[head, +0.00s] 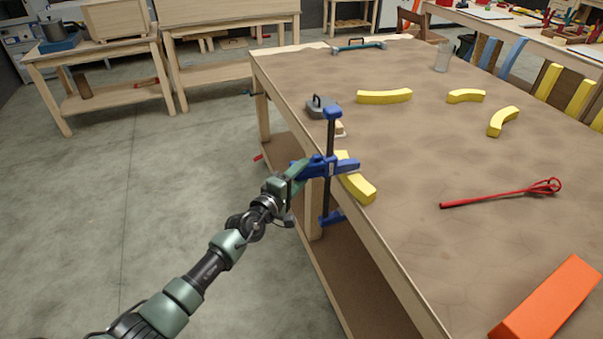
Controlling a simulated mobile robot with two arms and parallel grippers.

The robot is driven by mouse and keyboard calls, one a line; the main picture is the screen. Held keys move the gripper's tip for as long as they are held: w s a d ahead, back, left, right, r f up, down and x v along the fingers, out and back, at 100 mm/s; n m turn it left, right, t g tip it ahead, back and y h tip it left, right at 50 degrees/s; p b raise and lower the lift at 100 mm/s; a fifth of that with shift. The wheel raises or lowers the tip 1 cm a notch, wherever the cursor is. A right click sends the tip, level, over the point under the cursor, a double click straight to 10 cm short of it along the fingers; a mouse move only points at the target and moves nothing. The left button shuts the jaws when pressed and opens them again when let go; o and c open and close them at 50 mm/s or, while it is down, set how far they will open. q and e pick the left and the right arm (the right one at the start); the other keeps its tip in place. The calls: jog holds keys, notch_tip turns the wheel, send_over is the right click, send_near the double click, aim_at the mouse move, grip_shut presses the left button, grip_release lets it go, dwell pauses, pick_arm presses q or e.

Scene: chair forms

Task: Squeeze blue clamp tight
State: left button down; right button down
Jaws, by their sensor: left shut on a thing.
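The blue clamp (331,165) stands upright at the left edge of the large workbench. It has a dark vertical bar, a blue upper end and a blue lower end. My left gripper (300,171) is shut on the blue middle part of the clamp, reaching in from the left. A yellow curved piece (357,187) lies at the bench edge just right of the clamp. I cannot tell whether the clamp jaws touch the bench or that piece. My right gripper is out of view.
The workbench (430,145) also holds several yellow curved pieces (384,97), a red rod tool (500,193), an orange block (545,300), a grey weight-like object (320,107) and a clear glass (442,57). Open floor (150,170) lies to the left.

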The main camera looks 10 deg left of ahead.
pick_arm(q)
jog(key=c, duration=0.7)
grip_release()
jog(key=shift+r, duration=0.15)
jog(key=shift+c, duration=0.2)
jog(key=shift+f+b, duration=0.4)
jog(key=shift+f, duration=0.1)
grip_shut()
jog(key=shift+d+r+p, duration=0.1)
jog(key=shift+r+p, duration=0.15)
jog(key=shift+p, duration=0.95)
